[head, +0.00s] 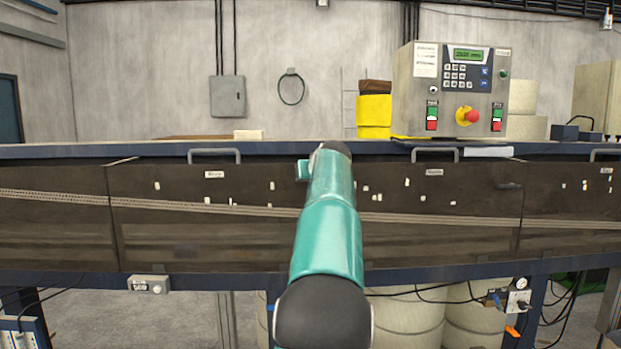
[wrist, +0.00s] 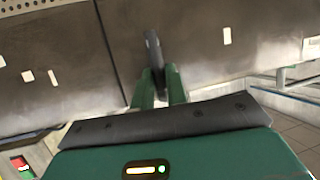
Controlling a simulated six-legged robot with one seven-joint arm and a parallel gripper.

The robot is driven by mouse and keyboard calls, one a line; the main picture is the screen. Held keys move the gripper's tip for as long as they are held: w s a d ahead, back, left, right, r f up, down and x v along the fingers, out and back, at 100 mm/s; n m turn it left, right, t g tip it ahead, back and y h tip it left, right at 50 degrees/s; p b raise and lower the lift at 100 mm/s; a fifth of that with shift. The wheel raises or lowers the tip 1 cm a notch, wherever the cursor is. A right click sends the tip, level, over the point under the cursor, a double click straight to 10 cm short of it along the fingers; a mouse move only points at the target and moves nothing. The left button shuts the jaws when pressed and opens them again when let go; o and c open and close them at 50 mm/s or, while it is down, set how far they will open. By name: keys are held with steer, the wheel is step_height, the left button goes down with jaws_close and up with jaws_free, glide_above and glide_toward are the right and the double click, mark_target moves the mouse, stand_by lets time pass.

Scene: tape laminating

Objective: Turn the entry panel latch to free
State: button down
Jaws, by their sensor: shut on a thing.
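In the wrist view, my gripper (wrist: 160,76) has its two green fingers closed on a dark, narrow latch handle (wrist: 153,46). The handle lies against a brown, smoky panel (wrist: 205,55), just right of a panel seam. It runs roughly along that seam, slightly tilted. The fingers cover its lower end. In the head view, my teal arm reaches forward to the row of panels, and the gripper and held latch are hidden behind it. Another dark latch handle (head: 509,186) lies level near the right end of the middle panel (head: 440,235). The panel labels are too small to read.
A control box (head: 452,90) with a keypad and red stop button stands above the panels at right. Metal bar handles (head: 214,152) stick out along the panels' top edge. A blue frame rail (head: 210,281) runs below. A grey switch box (head: 148,285) hangs on it.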

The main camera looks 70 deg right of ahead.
steer(key=c, duration=1.4)
jaws_free()
steer(key=v, duration=1.4)
steer(key=shift+w, duration=0.2)
